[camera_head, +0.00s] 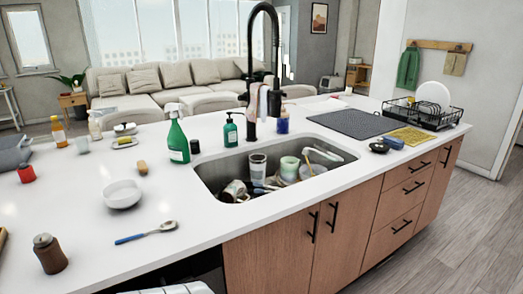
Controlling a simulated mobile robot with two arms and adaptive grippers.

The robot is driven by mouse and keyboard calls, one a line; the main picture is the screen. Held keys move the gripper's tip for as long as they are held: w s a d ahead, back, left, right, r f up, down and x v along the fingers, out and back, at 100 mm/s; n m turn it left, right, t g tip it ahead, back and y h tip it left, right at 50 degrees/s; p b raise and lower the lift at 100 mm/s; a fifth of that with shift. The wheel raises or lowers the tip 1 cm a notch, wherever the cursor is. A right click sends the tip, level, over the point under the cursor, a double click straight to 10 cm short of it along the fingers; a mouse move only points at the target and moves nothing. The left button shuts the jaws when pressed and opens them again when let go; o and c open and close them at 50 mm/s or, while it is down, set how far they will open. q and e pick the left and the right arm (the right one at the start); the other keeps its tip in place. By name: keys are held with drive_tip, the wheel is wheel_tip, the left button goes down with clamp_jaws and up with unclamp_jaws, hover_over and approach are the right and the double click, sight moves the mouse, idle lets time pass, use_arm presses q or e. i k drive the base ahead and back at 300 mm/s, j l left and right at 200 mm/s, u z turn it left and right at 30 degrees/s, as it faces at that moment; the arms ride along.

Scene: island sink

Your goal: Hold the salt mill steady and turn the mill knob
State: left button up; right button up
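A dark brown mill (52,258) with a grey knob (42,240) on top stands on the white island counter near its front left. It looks like the salt mill, but I see no label on it. It leans slightly in the picture, and I cannot tell whether it is truly tilted. Nothing touches it. Neither of my grippers shows in the head view.
A red-topped jar (26,173) stands behind. The sink (210,175) holds several dishes. Counter around the mill is mostly clear.

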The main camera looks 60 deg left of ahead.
sight(42, 240)
drive_tip(key=i+u, duration=0.1)
drive_tip(key=u, duration=0.8)
drive_tip(key=i+l+u, duration=0.15)
drive_tip(key=u, duration=0.3)
drive_tip(key=l+u, duration=0.1)
drive_tip(key=u, duration=0.35)
drive_tip(key=i, duration=0.05)
